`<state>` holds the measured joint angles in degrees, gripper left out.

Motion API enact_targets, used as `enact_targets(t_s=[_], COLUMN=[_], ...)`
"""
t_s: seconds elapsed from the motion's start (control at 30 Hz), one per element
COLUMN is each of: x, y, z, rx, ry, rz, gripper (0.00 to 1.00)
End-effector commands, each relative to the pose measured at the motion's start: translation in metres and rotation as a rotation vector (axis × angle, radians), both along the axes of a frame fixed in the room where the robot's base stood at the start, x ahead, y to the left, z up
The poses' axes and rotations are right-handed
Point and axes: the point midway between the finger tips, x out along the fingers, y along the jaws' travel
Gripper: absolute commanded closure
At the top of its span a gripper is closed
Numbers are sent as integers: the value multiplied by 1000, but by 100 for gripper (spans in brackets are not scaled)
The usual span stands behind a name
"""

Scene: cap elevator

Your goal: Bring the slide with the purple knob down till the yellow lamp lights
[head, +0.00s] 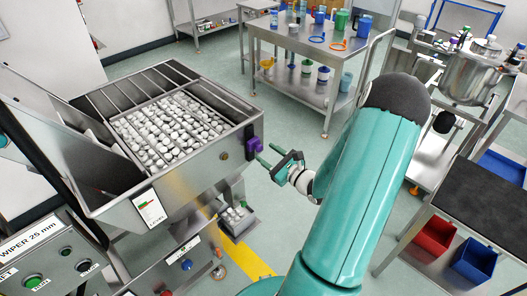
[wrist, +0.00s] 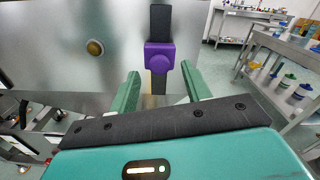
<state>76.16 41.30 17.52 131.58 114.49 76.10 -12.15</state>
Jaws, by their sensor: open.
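The purple knob (head: 254,146) sits on the right end of the steel hopper's side. In the wrist view the purple knob (wrist: 160,58) is on a dark vertical slide track (wrist: 160,20), with more of the track showing above it than below. My gripper (head: 268,159) is open, and its green fingers point at the hopper's side. In the wrist view the fingertips (wrist: 160,76) stand left and right of the knob's lower part; I cannot tell whether they touch it. A round yellow lamp (wrist: 95,47) with a dark rim is left of the track and looks dull, not glowing.
The hopper (head: 100,208) holds many white caps under bars. A labelled control panel (head: 60,255) with buttons is at the lower left. A steel table (head: 300,42) with cups stands behind, and a shelf with red (head: 433,235) and blue bins is at the right.

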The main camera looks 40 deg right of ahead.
Motion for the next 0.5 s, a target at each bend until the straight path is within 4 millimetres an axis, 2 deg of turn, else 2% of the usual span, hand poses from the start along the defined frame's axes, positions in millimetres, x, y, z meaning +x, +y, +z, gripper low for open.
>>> enact_targets(t_s=[0.1, 0.2, 0.5], x=[17, 24, 26], y=[1, 2, 2], z=[0, 0, 0], rx=[-1, -1, -1], ry=[0, 0, 0], rz=[3, 3, 2], gripper=[52, 52, 52])
